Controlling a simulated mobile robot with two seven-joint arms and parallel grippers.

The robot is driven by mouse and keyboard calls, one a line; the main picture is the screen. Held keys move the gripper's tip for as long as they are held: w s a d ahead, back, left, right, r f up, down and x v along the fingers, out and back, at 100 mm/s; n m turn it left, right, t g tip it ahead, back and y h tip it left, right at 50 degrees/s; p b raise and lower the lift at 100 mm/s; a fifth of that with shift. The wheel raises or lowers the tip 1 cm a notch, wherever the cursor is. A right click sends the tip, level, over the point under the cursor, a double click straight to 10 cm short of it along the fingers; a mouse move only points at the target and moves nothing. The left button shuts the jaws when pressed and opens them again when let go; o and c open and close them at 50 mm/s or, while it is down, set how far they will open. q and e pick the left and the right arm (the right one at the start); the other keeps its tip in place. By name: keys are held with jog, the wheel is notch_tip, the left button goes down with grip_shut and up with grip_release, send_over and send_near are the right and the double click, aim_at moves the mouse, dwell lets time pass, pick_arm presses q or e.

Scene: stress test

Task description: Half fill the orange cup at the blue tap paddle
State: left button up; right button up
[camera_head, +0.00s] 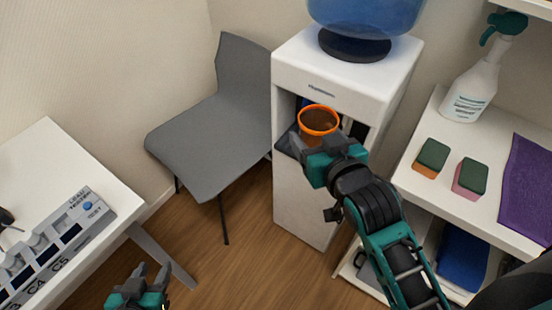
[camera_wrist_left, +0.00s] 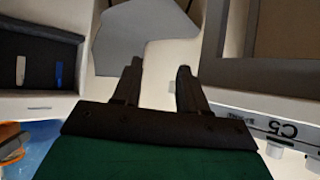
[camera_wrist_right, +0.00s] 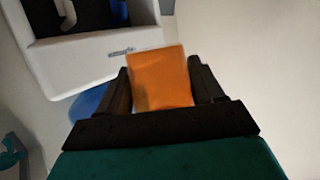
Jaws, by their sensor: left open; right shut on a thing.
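The orange cup (camera_head: 318,121) is upright at the front of the white water dispenser's recess, its rim facing up in the head view. My right gripper (camera_head: 318,150) is shut on it. In the right wrist view the cup (camera_wrist_right: 162,80) sits between the fingers. The blue tap paddle (camera_wrist_right: 118,10) shows in the recess beside a white paddle (camera_wrist_right: 68,12); both also show in the left wrist view, blue (camera_wrist_left: 58,75) and white (camera_wrist_left: 20,70). I cannot tell whether the cup touches a paddle or holds water. My left gripper (camera_head: 145,280) is open and empty, low at the left.
The dispenser (camera_head: 300,195) carries a blue bottle (camera_head: 365,15). A grey chair (camera_head: 205,140) stands left of it. A white table (camera_head: 55,150) with a labelled grey rack (camera_head: 60,240) is at left. Shelves at right hold a spray bottle (camera_head: 472,90), two sponges and a purple cloth (camera_head: 525,190).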

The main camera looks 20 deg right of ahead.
pick_arm(q)
notch_tip(320, 180, down, 11)
jog(key=w+d+h+b, duration=0.1)
jog(key=w+d+b, duration=0.1)
jog(key=b, duration=1.3)
jog(key=shift+d, duration=0.4)
pick_arm(e)
jog(key=w+a+f+y, duration=0.1)
jog(key=w+f, duration=0.6)
jog(key=f, duration=0.4)
jog(key=w+a+f+n+y, duration=0.1)
jog(key=w+a+f, duration=0.1)
jog(key=w+f, duration=0.5)
notch_tip(320, 180, down, 6)
jog(key=shift+w+r+n, duration=0.25)
jog(key=shift+w+n, duration=0.05)
jog(key=shift+w, duration=0.05)
pick_arm(q)
jog(key=shift+f, duration=0.2)
